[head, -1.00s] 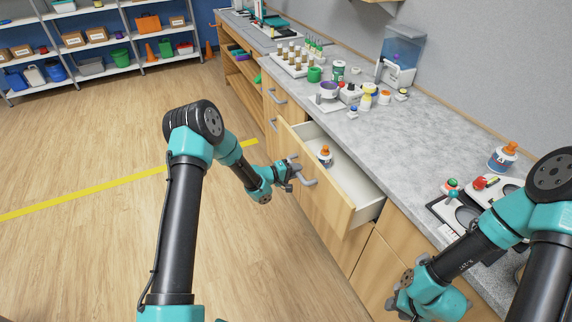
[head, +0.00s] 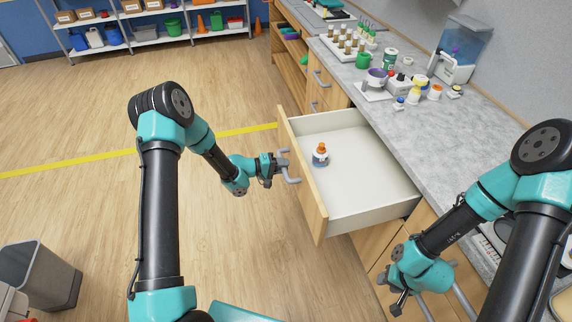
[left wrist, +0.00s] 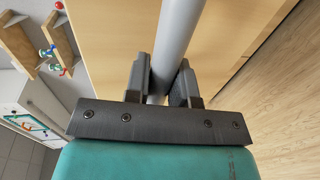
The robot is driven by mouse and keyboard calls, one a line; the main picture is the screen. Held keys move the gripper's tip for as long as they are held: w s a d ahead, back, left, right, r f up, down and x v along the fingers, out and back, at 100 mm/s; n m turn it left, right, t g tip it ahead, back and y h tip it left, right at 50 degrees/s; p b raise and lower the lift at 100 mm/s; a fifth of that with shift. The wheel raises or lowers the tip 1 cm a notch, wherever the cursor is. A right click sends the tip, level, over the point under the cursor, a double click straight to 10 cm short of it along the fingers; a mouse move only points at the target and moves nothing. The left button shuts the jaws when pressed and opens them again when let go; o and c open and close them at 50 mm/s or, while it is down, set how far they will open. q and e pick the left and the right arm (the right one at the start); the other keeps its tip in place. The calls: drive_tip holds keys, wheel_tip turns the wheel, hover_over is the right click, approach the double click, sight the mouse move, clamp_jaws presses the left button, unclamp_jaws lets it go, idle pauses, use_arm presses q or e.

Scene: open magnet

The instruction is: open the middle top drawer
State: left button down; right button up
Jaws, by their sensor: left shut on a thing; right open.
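The middle top drawer (head: 352,207) stands pulled well out of the wooden counter, its white inside open to view. A small bottle with an orange cap (head: 320,155) stands upright in it near the front panel. My left gripper (head: 284,166) is at the outer face of the front panel, shut on the grey bar handle (head: 291,180). In the left wrist view the fingers (left wrist: 163,85) sit on both sides of the handle bar (left wrist: 178,40). My right gripper (head: 412,296) is open and empty, low in front of the counter at the right.
The grey countertop (head: 430,135) holds jars, a vial rack (head: 350,42) and a clear dispenser (head: 462,48) toward the back. A grey bin (head: 42,272) stands on the floor at the lower left. The wooden floor left of the drawer is clear.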

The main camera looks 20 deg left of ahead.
use_arm(q)
drive_tip(key=c, duration=1)
unclamp_jaws()
drive_tip(key=v, duration=1.7)
drive_tip(key=shift+a, duration=0.25)
